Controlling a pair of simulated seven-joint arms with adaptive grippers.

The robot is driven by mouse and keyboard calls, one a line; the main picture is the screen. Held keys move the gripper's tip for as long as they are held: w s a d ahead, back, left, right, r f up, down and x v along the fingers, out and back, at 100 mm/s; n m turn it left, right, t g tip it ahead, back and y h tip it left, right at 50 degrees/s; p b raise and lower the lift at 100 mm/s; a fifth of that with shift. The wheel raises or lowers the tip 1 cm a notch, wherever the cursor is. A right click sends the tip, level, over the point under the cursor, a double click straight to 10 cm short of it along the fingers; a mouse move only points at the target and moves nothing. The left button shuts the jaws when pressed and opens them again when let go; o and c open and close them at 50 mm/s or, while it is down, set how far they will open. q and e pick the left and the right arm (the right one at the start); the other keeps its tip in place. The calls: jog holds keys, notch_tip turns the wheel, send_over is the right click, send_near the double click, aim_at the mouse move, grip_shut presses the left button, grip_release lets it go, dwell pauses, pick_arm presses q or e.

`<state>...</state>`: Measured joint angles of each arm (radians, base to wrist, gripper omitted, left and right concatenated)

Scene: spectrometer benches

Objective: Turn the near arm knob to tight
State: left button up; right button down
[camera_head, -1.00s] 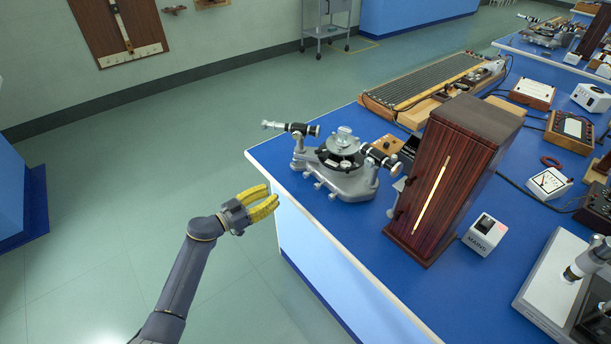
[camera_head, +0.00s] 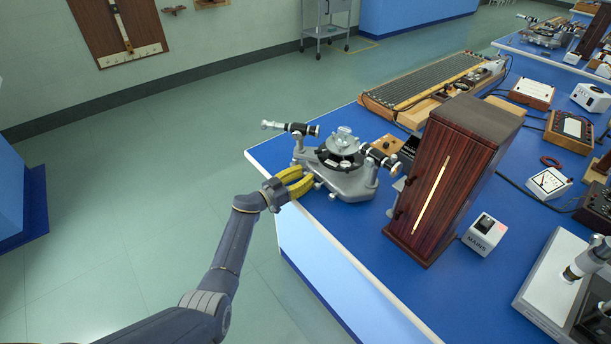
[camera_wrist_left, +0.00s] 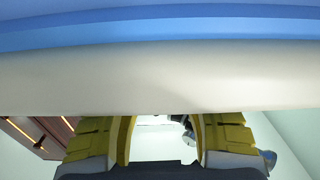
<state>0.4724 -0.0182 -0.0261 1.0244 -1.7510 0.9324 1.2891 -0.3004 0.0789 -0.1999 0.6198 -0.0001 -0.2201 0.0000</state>
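The grey spectrometer (camera_head: 350,184) stands at the left corner of the blue bench, with its telescope tube (camera_head: 288,127) pointing left and a second tube (camera_head: 378,158) on the right. Small knobs sit low on its near left side; I cannot tell which is the near arm knob. My left gripper (camera_head: 308,180), with yellow fingers, is at the bench edge, close against that side. Contact cannot be told. In the left wrist view its fingers (camera_wrist_left: 162,135) are spread apart, with a small grey part (camera_wrist_left: 188,128) showing between them. My right gripper is not in view.
A dark wooden cabinet with a lit slit (camera_head: 470,165) stands right of the spectrometer, with a white mains box (camera_head: 485,234) beside it. A long ribbed instrument (camera_head: 425,82) lies behind. The bench's pale edge (camera_wrist_left: 160,75) crosses the left wrist view.

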pick_arm(q)
jog(key=shift+w+d, duration=0.2)
jog(key=shift+c, duration=0.3)
grip_shut()
